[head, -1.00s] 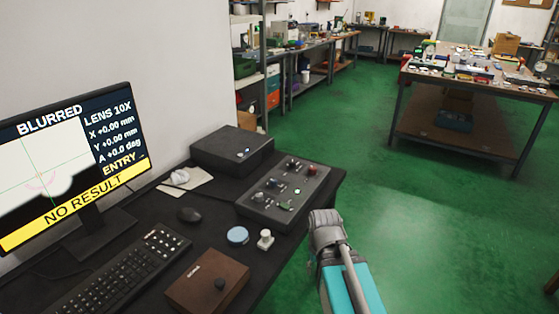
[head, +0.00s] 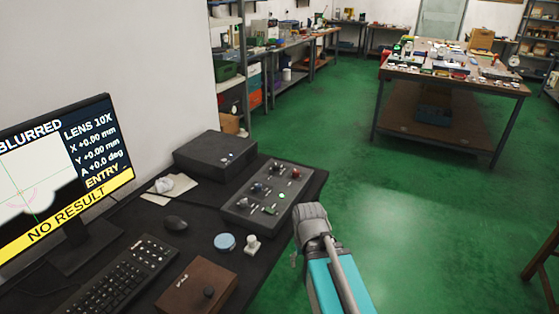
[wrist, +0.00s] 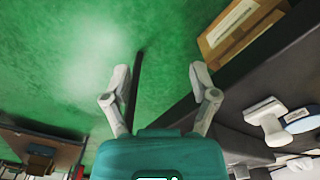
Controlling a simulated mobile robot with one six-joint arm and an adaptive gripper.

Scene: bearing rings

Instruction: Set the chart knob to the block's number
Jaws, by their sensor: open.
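A dark control panel (head: 275,193) with several small knobs and switches lies on the black desk. I cannot read which knob is the chart knob. No numbered block can be made out. The monitor (head: 60,175) reads "BLURRED" and "NO RESULT". My gripper (wrist: 160,70) is open and empty in the wrist view, its two fingers apart over the green floor. It is off the desk's edge, clear of the brown box (wrist: 235,30).
A white piece (head: 252,244) and a blue round lid (head: 225,242) stand between panel and brown box. Green floor to the right is open; a worktable (head: 440,120) stands beyond.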

